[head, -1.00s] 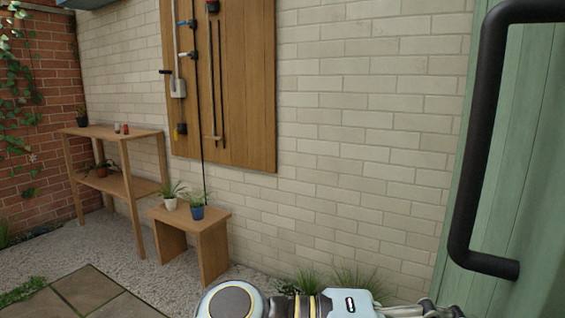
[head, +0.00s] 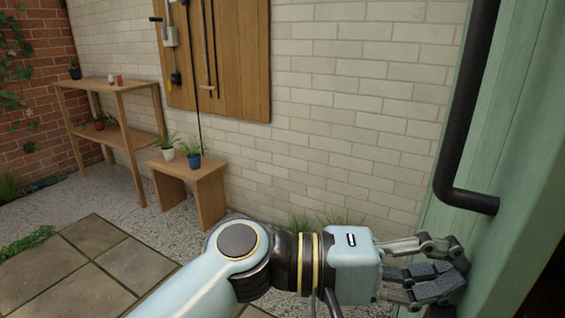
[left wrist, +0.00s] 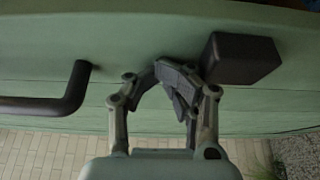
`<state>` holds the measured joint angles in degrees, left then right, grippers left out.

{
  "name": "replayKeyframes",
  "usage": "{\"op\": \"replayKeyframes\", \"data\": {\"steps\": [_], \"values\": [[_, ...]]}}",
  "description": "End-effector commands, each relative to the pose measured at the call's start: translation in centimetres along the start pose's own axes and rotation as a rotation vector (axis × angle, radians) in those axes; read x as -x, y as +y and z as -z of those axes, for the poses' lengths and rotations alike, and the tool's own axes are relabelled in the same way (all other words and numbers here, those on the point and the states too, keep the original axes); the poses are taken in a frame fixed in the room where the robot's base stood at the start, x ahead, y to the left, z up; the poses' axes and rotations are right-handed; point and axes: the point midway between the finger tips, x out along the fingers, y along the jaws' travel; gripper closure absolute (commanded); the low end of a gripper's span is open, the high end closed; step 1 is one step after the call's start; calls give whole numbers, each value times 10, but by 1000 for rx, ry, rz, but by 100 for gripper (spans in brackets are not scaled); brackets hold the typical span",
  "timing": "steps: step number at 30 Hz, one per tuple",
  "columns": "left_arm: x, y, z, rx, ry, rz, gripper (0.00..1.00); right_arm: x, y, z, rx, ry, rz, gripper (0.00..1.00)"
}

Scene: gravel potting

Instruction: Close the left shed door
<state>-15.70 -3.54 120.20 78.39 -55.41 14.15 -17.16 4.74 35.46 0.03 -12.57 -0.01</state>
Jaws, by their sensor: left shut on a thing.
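The green shed door (head: 520,190) fills the right side of the head view and the top of the left wrist view (left wrist: 130,30). A long black bar handle (head: 462,140) is on it, and its bent end shows in the left wrist view (left wrist: 45,108). My left gripper (head: 445,280) is at the door, below the handle and clear of it. In the left wrist view its fingers (left wrist: 182,82) are closed together beside a dark block-shaped fitting (left wrist: 242,60) on the door. The fingers hide just where they grip it. My right gripper is not in view.
A pale brick wall (head: 340,110) runs beside the door, with low plants at its foot. A wooden tool board (head: 225,70) hangs on it. A small bench (head: 190,180) with two pots and a shelf (head: 112,135) stand farther left. Paving slabs (head: 90,255) are free.

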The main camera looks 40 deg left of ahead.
Motion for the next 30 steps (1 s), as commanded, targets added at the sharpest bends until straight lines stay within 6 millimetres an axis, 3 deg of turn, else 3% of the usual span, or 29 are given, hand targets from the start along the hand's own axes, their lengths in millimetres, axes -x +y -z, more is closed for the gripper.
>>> {"op": "replayKeyframes", "data": {"steps": [7,21,30], "values": [[17,-1,-3,2,-12,1,100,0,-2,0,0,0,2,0],[103,-2,2,3,-4,2,100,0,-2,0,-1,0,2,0],[124,-1,4,3,0,-4,100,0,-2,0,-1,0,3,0]]}}
